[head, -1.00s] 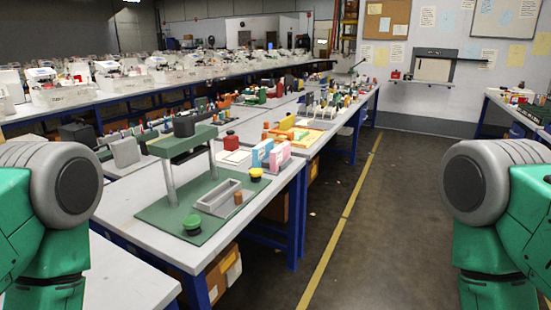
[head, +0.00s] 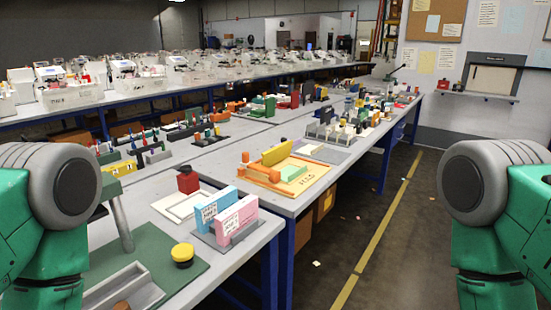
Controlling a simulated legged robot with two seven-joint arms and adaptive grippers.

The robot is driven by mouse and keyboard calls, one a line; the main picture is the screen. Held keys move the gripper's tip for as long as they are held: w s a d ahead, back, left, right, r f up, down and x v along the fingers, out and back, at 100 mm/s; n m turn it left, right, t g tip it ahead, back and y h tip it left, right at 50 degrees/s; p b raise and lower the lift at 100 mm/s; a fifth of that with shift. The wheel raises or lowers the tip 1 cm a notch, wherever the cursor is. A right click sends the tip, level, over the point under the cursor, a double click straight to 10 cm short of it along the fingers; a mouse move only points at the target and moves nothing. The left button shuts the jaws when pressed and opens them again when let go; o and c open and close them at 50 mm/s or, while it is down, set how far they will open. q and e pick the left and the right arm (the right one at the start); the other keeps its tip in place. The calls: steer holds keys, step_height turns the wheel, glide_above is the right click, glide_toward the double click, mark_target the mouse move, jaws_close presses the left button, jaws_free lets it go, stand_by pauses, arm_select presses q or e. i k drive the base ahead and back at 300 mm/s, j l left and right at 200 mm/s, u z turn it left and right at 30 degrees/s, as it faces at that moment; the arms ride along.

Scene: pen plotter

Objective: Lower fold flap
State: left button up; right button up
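An orange board (head: 258,175) lies on the bench in the middle of the head view. A yellow panel (head: 277,153) stands raised on it and looks like a flap; I cannot tell for certain that it is the fold flap. A green block (head: 292,174) is beside the panel, on its near right side. Neither of my grippers is in view. Only the green and grey upper parts of my arms show, at the left and right edges, apart from the board.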

mark_target(274, 155)
steer(key=i+l, duration=0.3)
steer(key=i+l+u, duration=0.1)
steer(key=i+l, duration=0.2)
steer(key=l, duration=0.15)
steer(key=i+l+u, duration=0.1)
steer(key=i+l, duration=0.5)
steer(key=l, duration=0.2)
steer(key=i+l+u, duration=0.1)
steer(key=i+l, duration=0.15)
steer(key=l, duration=0.15)
